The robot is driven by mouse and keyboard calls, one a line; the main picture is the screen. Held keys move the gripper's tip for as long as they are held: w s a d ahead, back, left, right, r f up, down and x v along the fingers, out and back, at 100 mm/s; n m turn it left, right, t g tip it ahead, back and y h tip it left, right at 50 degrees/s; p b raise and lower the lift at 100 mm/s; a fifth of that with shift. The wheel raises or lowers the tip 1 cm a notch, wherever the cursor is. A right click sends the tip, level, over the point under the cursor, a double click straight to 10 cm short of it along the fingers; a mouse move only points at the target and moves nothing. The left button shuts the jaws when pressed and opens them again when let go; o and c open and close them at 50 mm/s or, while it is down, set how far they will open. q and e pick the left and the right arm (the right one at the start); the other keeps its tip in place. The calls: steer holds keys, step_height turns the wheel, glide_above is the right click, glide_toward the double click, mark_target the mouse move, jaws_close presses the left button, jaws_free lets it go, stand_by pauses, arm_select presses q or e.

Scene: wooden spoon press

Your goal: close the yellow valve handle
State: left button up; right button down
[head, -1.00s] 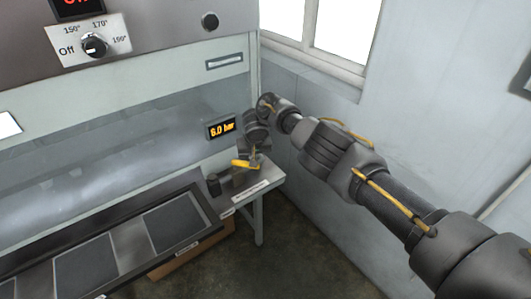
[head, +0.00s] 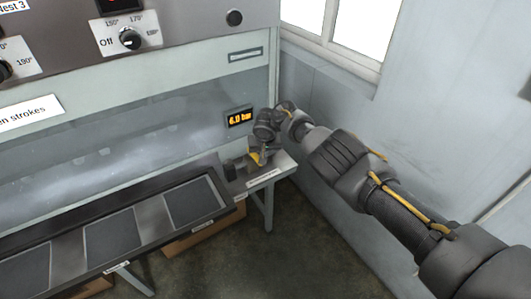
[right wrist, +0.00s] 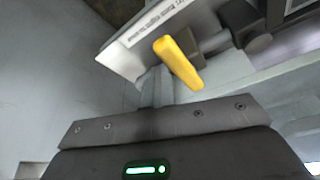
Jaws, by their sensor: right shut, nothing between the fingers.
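The yellow valve handle (head: 254,157) is at the small side table below the pressure display, partly hidden by my right gripper in the head view. In the right wrist view the handle (right wrist: 178,62) is a slanted yellow bar, close in front of the gripper body. My right gripper (head: 262,150) is shut and empty, right at the handle in the head view. Its fingertips are not clear, and I cannot tell whether they touch the handle. My left gripper is not in view.
The pressure display (head: 239,117) reads 6.0 bar. The small table (head: 272,170) has a labelled front edge and a dark cylinder (head: 229,170) at its left. The press bed (head: 150,235) lies to the left. The wall (head: 420,130) stands close on the right.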

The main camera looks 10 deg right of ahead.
steer(key=shift+s+a+f, duration=0.1)
steer(key=shift+s+a, duration=0.1)
steer(key=shift+a, duration=0.1)
